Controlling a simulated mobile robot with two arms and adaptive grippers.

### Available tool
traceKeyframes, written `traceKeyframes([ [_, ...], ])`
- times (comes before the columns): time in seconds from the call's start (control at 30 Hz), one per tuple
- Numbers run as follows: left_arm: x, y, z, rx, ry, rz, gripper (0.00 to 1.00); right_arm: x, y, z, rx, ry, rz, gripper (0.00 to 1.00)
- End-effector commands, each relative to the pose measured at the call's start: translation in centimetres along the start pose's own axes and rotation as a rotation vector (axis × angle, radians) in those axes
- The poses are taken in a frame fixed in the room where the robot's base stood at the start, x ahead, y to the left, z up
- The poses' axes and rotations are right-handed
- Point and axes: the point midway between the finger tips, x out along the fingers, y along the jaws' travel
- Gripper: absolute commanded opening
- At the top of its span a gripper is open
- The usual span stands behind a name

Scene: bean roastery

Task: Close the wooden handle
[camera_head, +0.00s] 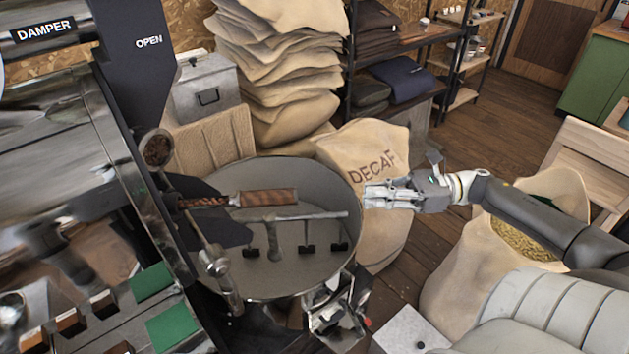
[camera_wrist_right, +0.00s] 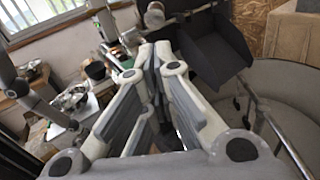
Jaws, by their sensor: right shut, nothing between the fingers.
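A brown wooden handle (camera_head: 268,198) sticks out to the right from the dark front of the roaster, above the round cooling tray (camera_head: 338,262). It lies about level in the head view. My right gripper (camera_head: 368,196) is at the tray's right rim, to the right of the handle's free end and apart from it. Its fingers point left and are shut with nothing between them. The fingers also fill the middle of the right wrist view (camera_wrist_right: 158,60), where I cannot make out the handle clearly. I cannot identify my left gripper in either view.
A stirring arm (camera_head: 300,216) crosses the tray. A DECAF sack (camera_head: 365,152) stands behind my right gripper, and an open sack of beans (camera_head: 470,275) stands under my right arm. More small wooden handles (camera_head: 70,320) sit at lower left. Floor shows between the sacks.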

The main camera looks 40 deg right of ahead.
Motion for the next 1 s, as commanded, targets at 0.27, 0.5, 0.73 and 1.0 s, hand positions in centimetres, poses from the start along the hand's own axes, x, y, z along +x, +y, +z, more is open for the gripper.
traceKeyframes([
  [0.27,-0.6,0.1,-1.2,-0.001,0.017,0.001,0.61,-0.5,1.0,0.0,-0.051,-0.005,0.007,0.00],
  [0.5,-1.2,0.0,1.0,0.001,-0.016,0.001,0.61,2.9,1.0,0.2,-0.053,-0.006,0.009,0.00],
  [0.73,-1.5,0.0,1.1,0.001,-0.019,0.000,0.61,6.7,1.0,0.2,-0.052,-0.007,0.009,0.00],
  [1.0,-2.0,-0.2,-0.4,0.001,0.004,-0.002,0.61,10.2,1.0,0.3,-0.052,-0.008,0.006,0.00],
])
